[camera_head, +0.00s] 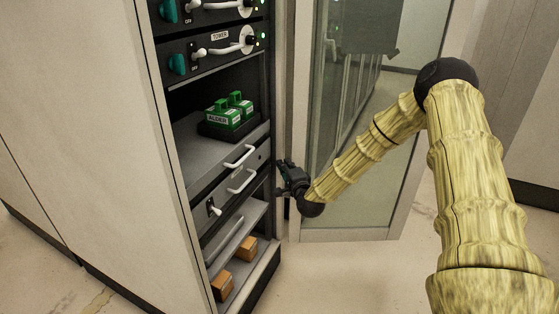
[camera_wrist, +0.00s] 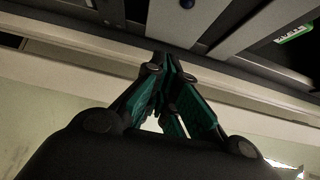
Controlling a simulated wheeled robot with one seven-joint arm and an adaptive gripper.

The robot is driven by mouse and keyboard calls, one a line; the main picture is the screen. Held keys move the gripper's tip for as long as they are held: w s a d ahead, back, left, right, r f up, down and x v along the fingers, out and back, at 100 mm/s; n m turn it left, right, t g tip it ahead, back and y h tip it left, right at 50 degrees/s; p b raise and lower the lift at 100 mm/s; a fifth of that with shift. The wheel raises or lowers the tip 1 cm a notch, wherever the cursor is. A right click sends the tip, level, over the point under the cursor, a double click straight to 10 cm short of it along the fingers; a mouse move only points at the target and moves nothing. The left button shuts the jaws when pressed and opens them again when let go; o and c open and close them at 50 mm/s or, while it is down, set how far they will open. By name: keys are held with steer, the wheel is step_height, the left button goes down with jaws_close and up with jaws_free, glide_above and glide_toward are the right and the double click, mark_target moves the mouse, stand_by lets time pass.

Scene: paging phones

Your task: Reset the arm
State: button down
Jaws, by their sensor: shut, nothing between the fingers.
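My gripper (camera_head: 283,178) is at the right edge of the rack (camera_head: 262,215), at about the height of the drawer fronts. In the wrist view my gripper (camera_wrist: 168,62) has its dark teal fingers drawn together at the tips, with nothing between them. My arm, in a yellow bamboo-like cover, bends at a black elbow and reaches left to the rack. I cannot tell whether the fingertips touch the rack.
Green boxes marked ALDER (camera_head: 225,115) sit on a shelf of the rack. Drawers with white handles (camera_head: 240,156) are below, and brown boxes (camera_head: 222,285) lie on the bottom shelf. A glass door (camera_head: 345,190) stands open behind my forearm. The floor (camera_head: 350,280) in front is clear.

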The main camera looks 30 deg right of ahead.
steer(key=s+a+f+n+g+y+p, duration=0.1)
steer(key=s+a+f+n+g+p, duration=0.15)
steer(key=s+a+f, duration=0.45)
steer(key=s+a+f+n+g+y+p, duration=0.1)
steer(key=s+a+f+n+g, duration=0.3)
steer(key=s, duration=0.6)
steer(key=s+a+f+n+g+y+p, duration=0.2)
steer(key=s+a+f+n, duration=0.2)
steer(key=s+a+f, duration=0.3)
steer(key=s+a+f+n+g+h+p, duration=0.1)
steer(key=s+n+g, duration=0.3)
steer(key=s, duration=1.2)
steer(key=s+f+n+g+p, duration=0.2)
steer(key=s+n+g+p, duration=0.1)
steer(key=s, duration=1.3)
steer(key=shift+s+a+n+g+h+p, duration=0.35)
steer(key=shift+n+g, duration=0.4)
steer(key=shift+g, duration=0.4)
